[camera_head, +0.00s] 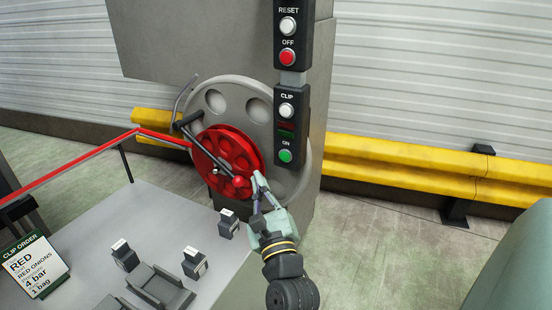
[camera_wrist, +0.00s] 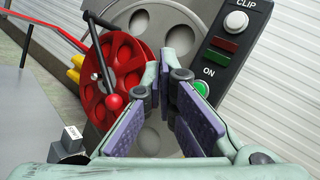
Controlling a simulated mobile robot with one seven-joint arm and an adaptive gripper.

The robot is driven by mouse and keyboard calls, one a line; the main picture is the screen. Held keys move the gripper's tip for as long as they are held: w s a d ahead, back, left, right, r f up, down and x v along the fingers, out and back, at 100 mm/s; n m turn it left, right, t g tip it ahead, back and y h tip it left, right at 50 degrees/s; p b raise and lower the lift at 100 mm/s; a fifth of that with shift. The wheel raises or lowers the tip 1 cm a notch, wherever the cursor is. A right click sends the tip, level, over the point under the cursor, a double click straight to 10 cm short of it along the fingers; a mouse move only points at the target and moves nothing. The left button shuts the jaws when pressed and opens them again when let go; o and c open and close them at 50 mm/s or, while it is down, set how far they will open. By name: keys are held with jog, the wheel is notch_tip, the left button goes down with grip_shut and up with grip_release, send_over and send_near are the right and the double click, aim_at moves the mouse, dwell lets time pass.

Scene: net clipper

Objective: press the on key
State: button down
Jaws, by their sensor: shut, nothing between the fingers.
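The ON key (camera_head: 285,156) is a round green button at the bottom of the black control panel (camera_head: 304,128), below the word ON. In the wrist view the green key (camera_wrist: 202,88) shows just right of the fingers, partly hidden by the right finger. My gripper (camera_head: 258,182) is shut and empty. Its fingertips are below and left of the key in the head view, over the grey wheel. In the wrist view my gripper (camera_wrist: 160,72) points toward the machine. I see no contact with the key.
A red handwheel (camera_head: 226,158) with a red-knobbed crank (camera_head: 238,182) stands left of the fingers. CLIP (camera_head: 286,111), OFF (camera_head: 287,58) and RESET (camera_head: 288,26) buttons sit above ON. A grey table (camera_head: 85,243) with small blocks lies front left; a yellow rail (camera_head: 420,168) runs behind.

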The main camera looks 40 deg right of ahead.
aim_at(285, 157)
jog(key=shift+w+d+b, duration=0.3)
jog(key=shift+w+d, duration=0.25)
jog(key=shift+d, duration=0.8)
jog(key=shift+w+d+b, duration=0.25)
jog(key=shift+w+d, duration=0.35)
jog(key=shift+d, duration=0.75)
jog(key=shift+w+d+b, duration=0.3)
jog(key=shift+w+d, duration=0.25)
jog(key=shift+d, duration=0.8)
jog(key=shift+w+d, duration=0.1)
jog(key=shift+w+d, duration=0.1)
jog(key=shift+d, duration=0.15)
jog(key=shift+w+d+p, duration=0.15)
jog(key=shift+d+p, duration=0.15)
jog(key=shift+d, duration=0.1)
jog(key=shift+s+a+p, duration=0.35)
jog(key=shift+a+p, duration=0.1)
jog(key=shift+a, duration=0.35)
